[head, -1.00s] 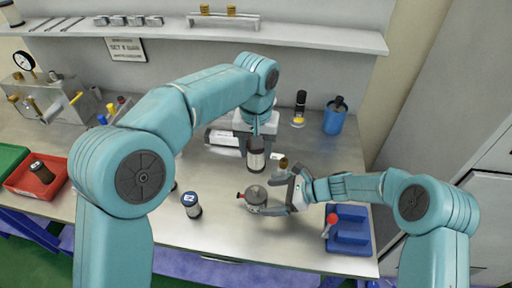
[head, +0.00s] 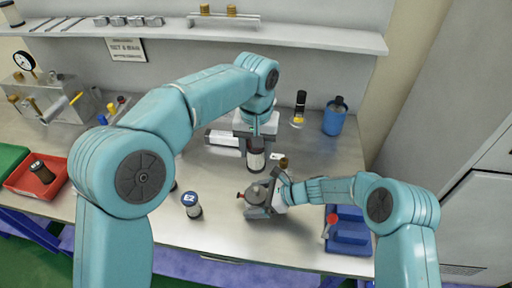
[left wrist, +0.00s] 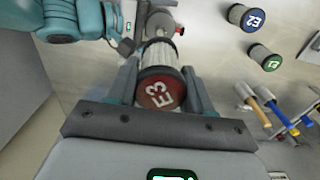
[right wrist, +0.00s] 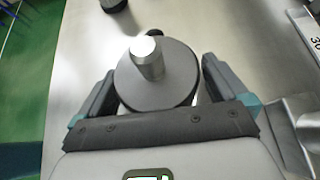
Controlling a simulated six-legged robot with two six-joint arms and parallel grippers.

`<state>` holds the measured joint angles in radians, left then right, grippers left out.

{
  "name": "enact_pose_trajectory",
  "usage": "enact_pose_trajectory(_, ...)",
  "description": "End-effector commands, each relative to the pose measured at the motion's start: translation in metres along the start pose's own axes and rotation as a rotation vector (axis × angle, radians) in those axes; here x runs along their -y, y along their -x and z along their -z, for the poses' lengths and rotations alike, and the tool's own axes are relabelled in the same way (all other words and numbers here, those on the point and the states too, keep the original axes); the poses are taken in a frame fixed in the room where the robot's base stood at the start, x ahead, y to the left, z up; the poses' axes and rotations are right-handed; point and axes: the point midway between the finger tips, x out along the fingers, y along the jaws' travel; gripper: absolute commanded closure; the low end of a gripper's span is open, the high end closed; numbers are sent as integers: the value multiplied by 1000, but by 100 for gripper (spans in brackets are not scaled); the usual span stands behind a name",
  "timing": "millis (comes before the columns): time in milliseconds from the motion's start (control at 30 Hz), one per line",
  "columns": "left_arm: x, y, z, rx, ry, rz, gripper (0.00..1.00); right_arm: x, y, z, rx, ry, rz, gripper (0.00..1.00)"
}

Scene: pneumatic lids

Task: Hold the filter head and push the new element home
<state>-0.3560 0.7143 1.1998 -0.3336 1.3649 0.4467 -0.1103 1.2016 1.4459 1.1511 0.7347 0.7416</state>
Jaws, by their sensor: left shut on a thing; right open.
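The new element, labelled E3 on its red-brown cap (left wrist: 160,93), is between the fingers of my left gripper (left wrist: 160,85), which is shut on it. In the head view this element (head: 256,160) is held upright above the bench, behind the filter head. The filter head (head: 255,194) is a round grey body with a red knob on its left side. In the right wrist view the filter head (right wrist: 178,88) shows a pale metal stub on top. My right gripper (right wrist: 157,95) is open, with one finger on each side of the head. Finger contact is unclear.
A blue-capped E2 element (head: 191,205) stands left of the filter head. A blue tray (head: 350,243) with a red-knobbed part lies at the right front. A blue cup (head: 334,120) stands at the back. A red tray (head: 22,187) holds a dark element at far left.

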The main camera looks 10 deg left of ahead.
Motion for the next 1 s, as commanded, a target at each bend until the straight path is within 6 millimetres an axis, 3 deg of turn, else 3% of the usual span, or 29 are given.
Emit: enact_pose_trajectory(1000, 0, -11, 0, 0, 0, 0, 79, 0, 0, 0, 0, 0, 0, 0)
